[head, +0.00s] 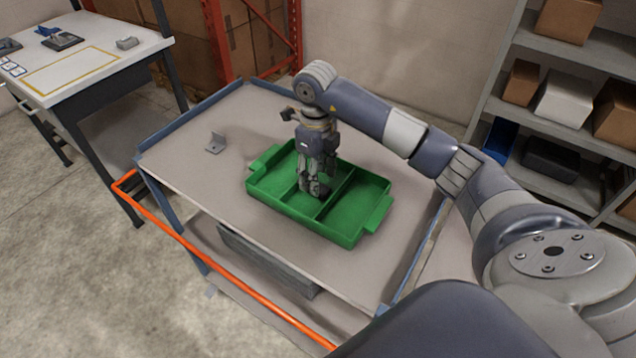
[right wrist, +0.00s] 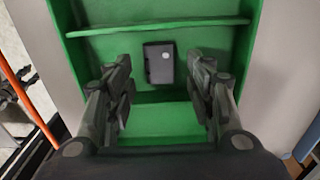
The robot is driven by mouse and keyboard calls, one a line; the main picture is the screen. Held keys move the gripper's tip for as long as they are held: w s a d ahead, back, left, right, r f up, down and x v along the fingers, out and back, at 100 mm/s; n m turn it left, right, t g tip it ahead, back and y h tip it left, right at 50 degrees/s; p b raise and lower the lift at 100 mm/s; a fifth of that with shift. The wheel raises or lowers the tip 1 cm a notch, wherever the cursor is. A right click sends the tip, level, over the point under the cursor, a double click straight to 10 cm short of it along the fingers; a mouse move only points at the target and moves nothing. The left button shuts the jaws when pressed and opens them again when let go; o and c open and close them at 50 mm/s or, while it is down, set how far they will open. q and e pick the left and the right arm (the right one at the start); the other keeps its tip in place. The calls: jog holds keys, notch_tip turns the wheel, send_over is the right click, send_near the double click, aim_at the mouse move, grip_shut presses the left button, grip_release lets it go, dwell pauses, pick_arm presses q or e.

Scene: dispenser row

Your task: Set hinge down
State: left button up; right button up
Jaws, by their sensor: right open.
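My right gripper (head: 316,190) reaches down into the middle part of a green divided tray (head: 374,205) on the cart. In the right wrist view the fingers of the right gripper (right wrist: 163,95) are spread apart with nothing between the tips. A dark grey rectangular piece with a pale round spot (right wrist: 159,63) lies on the floor of the green tray (right wrist: 215,42), just beyond the fingertips and apart from them. It may be the hinge; I cannot tell for sure. In the head view the gripper hides it. My left gripper is not in view.
A grey angle bracket (head: 215,142) stands on the cart top (head: 200,172) left of the tray. The cart has blue raised edges and an orange rail (head: 225,268). A white workbench (head: 75,75) is at far left; shelves with boxes (head: 565,95) are at right.

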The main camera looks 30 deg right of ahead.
notch_tip(320, 180, up, 9)
jog(key=b, duration=0.1)
jog(key=shift+w+a, duration=0.1)
dwell(0.4)
